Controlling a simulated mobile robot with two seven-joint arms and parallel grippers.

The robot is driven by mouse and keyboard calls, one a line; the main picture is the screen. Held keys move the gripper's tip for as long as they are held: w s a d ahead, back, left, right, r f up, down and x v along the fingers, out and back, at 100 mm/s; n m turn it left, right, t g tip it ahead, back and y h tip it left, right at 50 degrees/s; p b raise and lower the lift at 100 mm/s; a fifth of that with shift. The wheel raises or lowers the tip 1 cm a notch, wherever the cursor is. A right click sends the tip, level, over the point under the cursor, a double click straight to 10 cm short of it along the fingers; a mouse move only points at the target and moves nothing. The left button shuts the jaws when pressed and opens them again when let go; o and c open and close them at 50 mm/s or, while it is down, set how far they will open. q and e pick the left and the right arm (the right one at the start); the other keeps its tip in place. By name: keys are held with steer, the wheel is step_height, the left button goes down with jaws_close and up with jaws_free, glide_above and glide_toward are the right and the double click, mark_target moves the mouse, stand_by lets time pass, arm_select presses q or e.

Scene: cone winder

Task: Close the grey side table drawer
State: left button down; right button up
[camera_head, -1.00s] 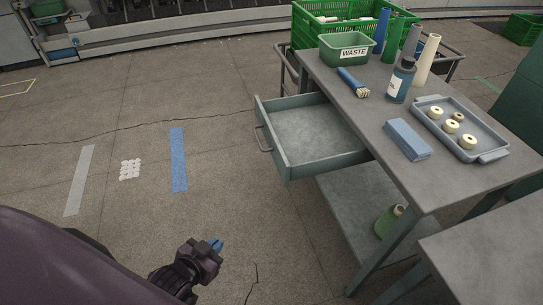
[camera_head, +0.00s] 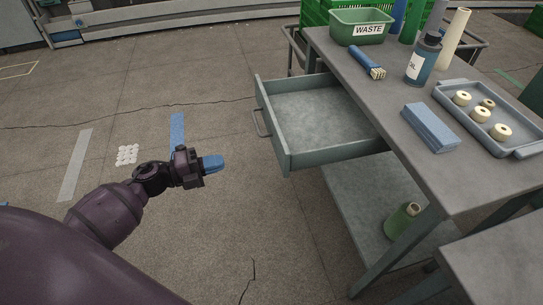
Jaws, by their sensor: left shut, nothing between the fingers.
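The grey side table (camera_head: 405,88) stands on the right. Its drawer (camera_head: 318,112) is pulled out to the left and looks empty, with a bar handle (camera_head: 261,123) on its front. My left gripper (camera_head: 214,163) has blue fingertips that are shut with nothing between them. It is to the left of the drawer front and a little lower in the picture, apart from the handle. My right gripper is not in view.
On the tabletop are a green waste bin (camera_head: 361,26), a brush (camera_head: 362,61), an oil bottle (camera_head: 423,60), a blue cloth (camera_head: 431,127) and a tray (camera_head: 473,107) with several rings.

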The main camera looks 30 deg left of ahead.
arm_select(q)
steer(key=d+m+g, duration=0.1)
glide_toward(280, 155)
steer(key=shift+h, duration=0.4)
steer(key=x, duration=0.5)
steer(key=shift+w+d+f+b, duration=0.2)
steer(key=shift+w+f+b, duration=0.1)
steer(key=shift+w+b, duration=0.1)
steer(key=shift+w+d, duration=0.4)
steer(key=shift+d, duration=0.1)
steer(key=shift+w+d, duration=0.15)
